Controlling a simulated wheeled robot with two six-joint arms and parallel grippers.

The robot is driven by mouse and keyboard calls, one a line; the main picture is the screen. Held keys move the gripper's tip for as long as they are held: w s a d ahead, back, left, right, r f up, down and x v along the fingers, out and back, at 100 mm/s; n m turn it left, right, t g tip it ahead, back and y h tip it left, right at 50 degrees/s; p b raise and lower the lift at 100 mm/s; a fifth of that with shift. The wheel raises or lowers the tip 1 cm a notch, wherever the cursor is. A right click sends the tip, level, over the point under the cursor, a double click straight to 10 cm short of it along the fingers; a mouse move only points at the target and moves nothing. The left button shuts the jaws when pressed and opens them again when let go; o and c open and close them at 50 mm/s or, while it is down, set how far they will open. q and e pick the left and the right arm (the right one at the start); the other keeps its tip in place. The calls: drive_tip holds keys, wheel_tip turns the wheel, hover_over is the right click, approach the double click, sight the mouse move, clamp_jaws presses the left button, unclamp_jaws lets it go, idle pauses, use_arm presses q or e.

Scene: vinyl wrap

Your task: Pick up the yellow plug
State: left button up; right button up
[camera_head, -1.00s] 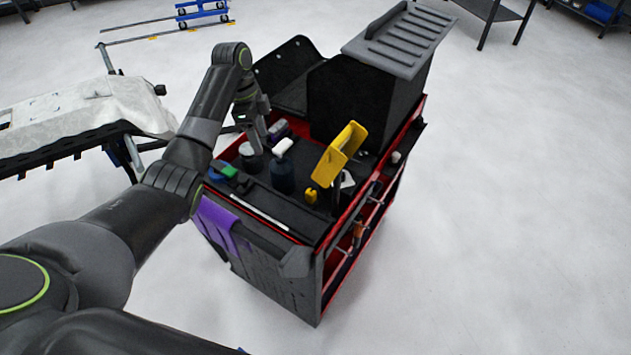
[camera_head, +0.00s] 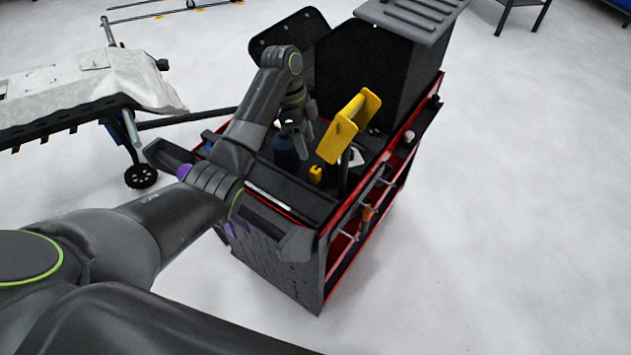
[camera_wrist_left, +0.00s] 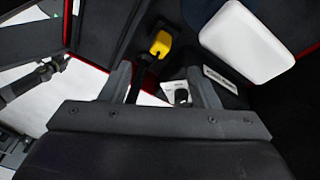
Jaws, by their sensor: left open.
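The small yellow plug (camera_head: 316,174) sits on the dark top of the cart, below the larger yellow holder. In the left wrist view, a small yellow piece (camera_wrist_left: 160,43) with a dark part, which looks like the plug, shows beyond the fingertips. My left gripper (camera_head: 304,130) is above the cart top, up and slightly left of the plug, and apart from it. In the left wrist view its fingers (camera_wrist_left: 162,82) are spread with nothing gripped between them. My right gripper is not in view.
A tilted yellow holder (camera_head: 349,126) stands close to the plug. A dark blue bottle (camera_head: 286,154) is under my left gripper, partly hidden. A white rounded block (camera_wrist_left: 246,40) shows at right in the wrist view. A tall black box (camera_head: 372,70) is behind. Floor right of the cart is clear.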

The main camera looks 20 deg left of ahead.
sight(315, 168)
use_arm(q)
drive_tip(key=p+x, duration=0.1)
drive_tip(key=x, duration=0.2)
drive_tip(key=shift+d+f, duration=0.15)
drive_tip(key=p+x, duration=0.1)
drive_tip(key=x, duration=0.2)
drive_tip(key=shift+d+f, duration=0.2)
drive_tip(key=shift+f, duration=0.05)
drive_tip(key=shift+d+f, duration=0.15)
drive_tip(key=shift+f, duration=0.4)
drive_tip(key=c, duration=1.2)
